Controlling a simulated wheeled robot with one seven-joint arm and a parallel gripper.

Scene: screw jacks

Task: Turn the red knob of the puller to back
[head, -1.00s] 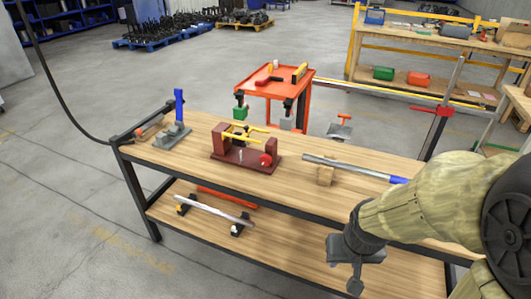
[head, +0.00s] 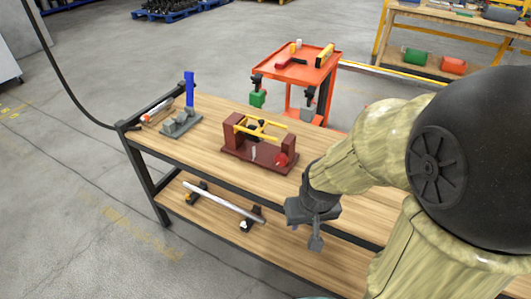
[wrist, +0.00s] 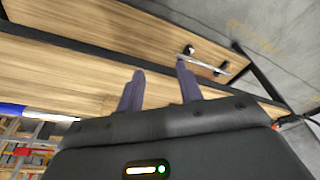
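The puller (head: 250,155) is a dark red frame with yellow bars, standing on the wooden workbench top (head: 220,115). Its red knob (head: 281,159) is on the right end, on the side facing me. My gripper (head: 316,243) hangs in front of the bench's front edge, below and to the right of the knob, and apart from it. In the wrist view, my gripper's two dark fingers (wrist: 160,75) are spread with nothing between them. The puller and knob do not show in the wrist view.
A grey tool with a blue handle (head: 189,90) stands left of the puller. A red cart (head: 300,72) is behind the bench. The lower shelf (head: 200,215) holds a silver bar (head: 225,203) on dark supports. Bench top in front of the puller is clear.

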